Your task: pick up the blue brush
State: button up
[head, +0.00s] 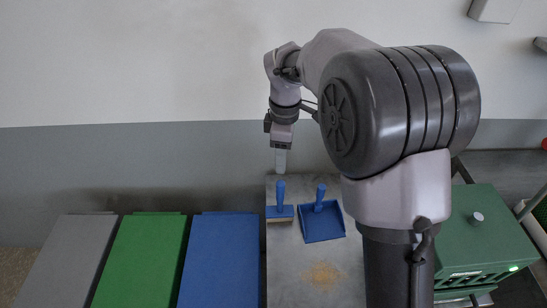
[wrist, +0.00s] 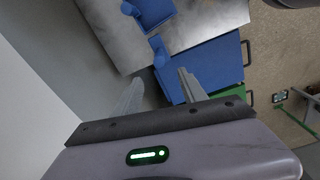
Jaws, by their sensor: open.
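The blue brush (head: 280,212) lies on the grey metal table (head: 290,255) near its left edge, its handle towards the back wall. In the wrist view the brush (wrist: 159,50) shows just beyond the fingertips. My gripper (head: 281,168) is open and empty, apart from the brush, above and behind its handle in the head view. In the wrist view the two fingers of my gripper (wrist: 160,77) stand apart with a gap between them.
A blue dustpan (head: 322,225) lies right of the brush. Yellowish crumbs (head: 323,274) lie nearer on the table. Blue (head: 222,260), green (head: 140,260) and grey (head: 70,260) panels stand left of the table. A green box (head: 485,240) stands at the right.

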aim_at(280, 182)
jog(key=shift+n, duration=0.4)
jog(key=f+b, duration=0.1)
jog(key=f, duration=0.3)
jog(key=f+b, duration=0.2)
jog(key=f, duration=0.2)
jog(key=f+b, duration=0.1)
jog(key=f, duration=0.3)
jog(key=shift+w+a+f+b, duration=0.15)
jog(key=shift+w+f+b, duration=0.15)
jog(key=shift+b, duration=0.1)
notch_tip(280, 182, down, 6)
jog(key=b, duration=0.3)
jog(key=shift+f, duration=0.1)
jog(key=shift+r, duration=0.2)
jog(key=shift+c, duration=0.4)
grip_shut()
